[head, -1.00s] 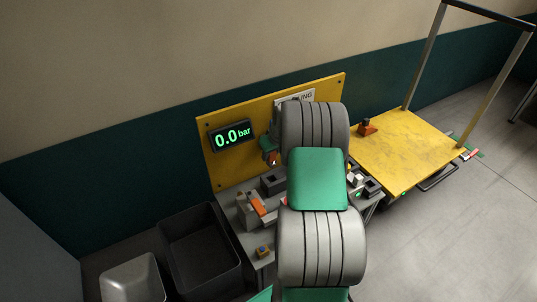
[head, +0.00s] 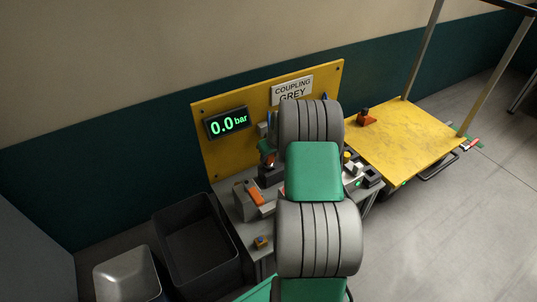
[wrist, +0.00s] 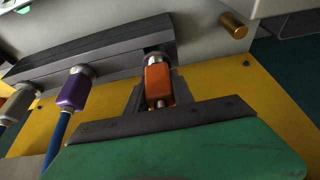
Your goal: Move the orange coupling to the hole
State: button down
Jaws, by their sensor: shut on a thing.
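The orange coupling (wrist: 158,82) is in the wrist view, upright between the two grey fingers of my gripper (wrist: 157,98), which is shut on it. Its silvery top collar sits right below the end of a grey rail (wrist: 100,50); I cannot tell whether it touches the rail. In the head view my green gripper (head: 266,147) is in front of the yellow board, with a bit of orange below it. My arm hides part of the bench there. I cannot make out the hole with certainty.
A purple coupling (wrist: 74,92) and a grey coupling (wrist: 18,102) hang at the rail. The yellow board (head: 225,160) carries a 0.0 bar display (head: 228,123) and a sign reading COUPLING GREY (head: 292,90). A dark bin (head: 195,245) stands left, a yellow cart (head: 410,140) right.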

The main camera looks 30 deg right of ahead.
jog(key=shift+f, duration=0.75)
jog(key=c, duration=1)
grip_release()
